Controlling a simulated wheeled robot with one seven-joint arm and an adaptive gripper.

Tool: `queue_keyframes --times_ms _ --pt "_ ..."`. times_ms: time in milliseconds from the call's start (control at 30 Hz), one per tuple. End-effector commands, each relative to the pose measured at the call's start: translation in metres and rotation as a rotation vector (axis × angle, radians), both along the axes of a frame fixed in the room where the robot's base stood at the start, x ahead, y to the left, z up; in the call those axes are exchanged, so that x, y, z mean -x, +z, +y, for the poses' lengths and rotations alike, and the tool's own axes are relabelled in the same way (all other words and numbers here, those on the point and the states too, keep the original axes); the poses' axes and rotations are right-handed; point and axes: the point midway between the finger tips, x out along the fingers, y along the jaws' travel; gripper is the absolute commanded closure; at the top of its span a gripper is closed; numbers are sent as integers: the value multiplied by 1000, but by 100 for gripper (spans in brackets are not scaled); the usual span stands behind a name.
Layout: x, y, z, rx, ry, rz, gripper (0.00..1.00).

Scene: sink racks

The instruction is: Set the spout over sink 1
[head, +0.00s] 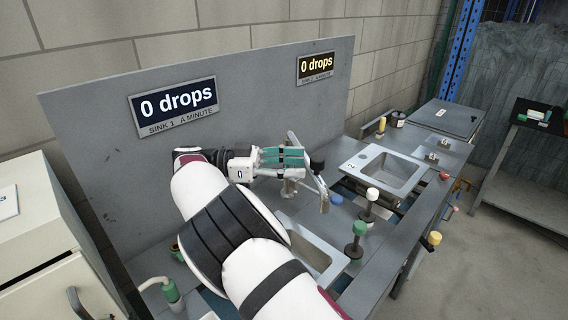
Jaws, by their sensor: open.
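Sink 1 (335,262) is the nearer grey basin, partly hidden behind my white arm. The metal spout (322,188) stands on a post at the back of the counter. Its outlet end hangs down to the right of sink 1, between the two sinks, and a dark knob shows on it. My gripper (304,157), with green fingers, is open at the back, beside the spout's upper part. I cannot tell whether the fingers touch it. The sink 1 sign (178,108) on the grey back panel reads "0 drops".
Sink 2 (388,172) lies to the right, with its own sign (317,66) reading "0 drops". A cream cabinet (50,240) is at the left.

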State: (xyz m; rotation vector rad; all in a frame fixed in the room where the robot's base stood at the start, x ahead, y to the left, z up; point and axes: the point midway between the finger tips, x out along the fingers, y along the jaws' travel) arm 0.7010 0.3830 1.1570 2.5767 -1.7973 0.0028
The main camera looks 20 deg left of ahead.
Motion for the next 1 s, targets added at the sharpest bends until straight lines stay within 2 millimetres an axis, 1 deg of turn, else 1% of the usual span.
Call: queue_keyframes --times_ms 400,767,867,900,967,1000 --pt "7 0 18 1 5 -1 53" --pt "7 0 20 -1 7 0 53" --pt "6 1 19 -2 8 -2 73" --pt "4 3 18 -3 9 -4 82" --pt "-1 8 14 -5 13 -13 96" --pt "-7 12 11 -8 17 -22 100"
